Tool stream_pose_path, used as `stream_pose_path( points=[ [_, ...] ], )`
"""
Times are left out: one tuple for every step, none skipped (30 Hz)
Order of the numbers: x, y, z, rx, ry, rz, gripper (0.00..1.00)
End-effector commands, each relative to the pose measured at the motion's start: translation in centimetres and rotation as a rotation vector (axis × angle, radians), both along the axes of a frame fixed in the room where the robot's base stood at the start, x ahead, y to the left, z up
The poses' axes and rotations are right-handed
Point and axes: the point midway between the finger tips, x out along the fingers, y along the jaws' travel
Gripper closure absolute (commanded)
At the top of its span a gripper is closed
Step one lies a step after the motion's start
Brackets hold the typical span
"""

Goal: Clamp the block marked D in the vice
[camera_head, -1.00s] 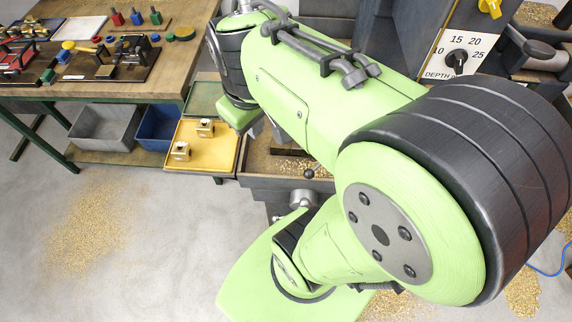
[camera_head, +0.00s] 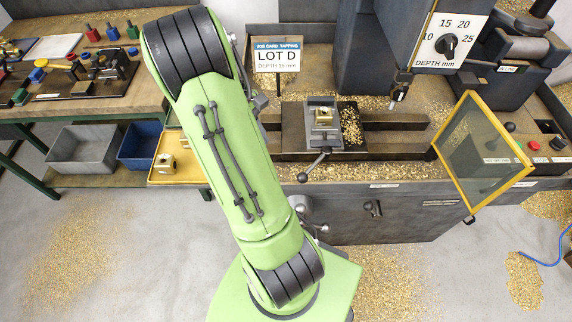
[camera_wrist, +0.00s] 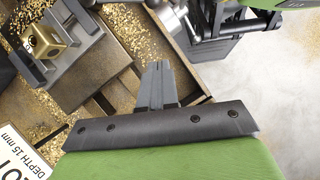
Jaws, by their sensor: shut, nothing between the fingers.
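A brass block (camera_head: 323,117) sits in the grey vice (camera_head: 322,140) on the machine bed, between its jaws. It also shows in the wrist view (camera_wrist: 45,42), with a dark mark that I cannot read as a letter. I cannot tell whether the jaws press on it. The vice's handle (camera_head: 314,167) sticks out at the front. My gripper (camera_wrist: 158,68) is shut and empty in the wrist view, apart from the vice and the block. It is hidden in the head view. Another brass block (camera_head: 166,163) stands in the yellow tray (camera_head: 160,181), partly covered by my arm.
A job card (camera_head: 277,60) reads LOT D, depth 15 mm. The drill (camera_head: 398,92) hangs right of the vice, with a depth dial (camera_head: 449,45). A yellow-framed clear guard (camera_head: 485,150) stands at the right. Brass chips cover the bed. Bins and a tool bench are at the left.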

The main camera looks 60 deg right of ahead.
Motion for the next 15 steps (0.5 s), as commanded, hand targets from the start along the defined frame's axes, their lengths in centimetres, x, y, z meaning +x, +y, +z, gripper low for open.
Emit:
stream_pose_path(
  points=[
    [-0.1, 0.0, -0.2, 0.0, 0.0, 0.001, 1.0],
    [-0.2, 0.0, -0.4, 0.001, 0.001, 0.0, 1.0],
    [-0.4, 0.0, -0.8, 0.001, 0.001, 0.0, 1.0],
    [-0.6, 0.0, -1.2, 0.002, 0.002, -0.001, 1.0],
    [-0.8, 0.0, -1.7, 0.001, 0.002, -0.002, 1.0],
    [-1.2, 0.1, -2.5, 0.003, 0.003, -0.001, 1.0],
    [-1.5, 0.1, -3.1, 0.003, 0.002, -0.001, 1.0],
    [-1.8, 0.1, -3.7, 0.004, 0.003, -0.002, 1.0],
    [-2.2, 0.1, -4.5, 0.004, 0.002, -0.002, 1.0],
    [-2.4, 0.1, -5.2, 0.003, 0.002, -0.001, 1.0],
    [-2.7, 0.1, -5.7, 0.002, 0.003, -0.002, 1.0],
    [-3.2, 0.1, -6.6, 0.003, 0.003, -0.003, 1.0],
    [-3.4, 0.1, -7.2, 0.003, 0.002, -0.001, 1.0],
    [-3.7, 0.1, -7.7, 0.004, 0.003, -0.002, 1.0],
    [-4.1, 0.1, -8.5, 0.004, 0.002, -0.002, 1.0]
  ],
)
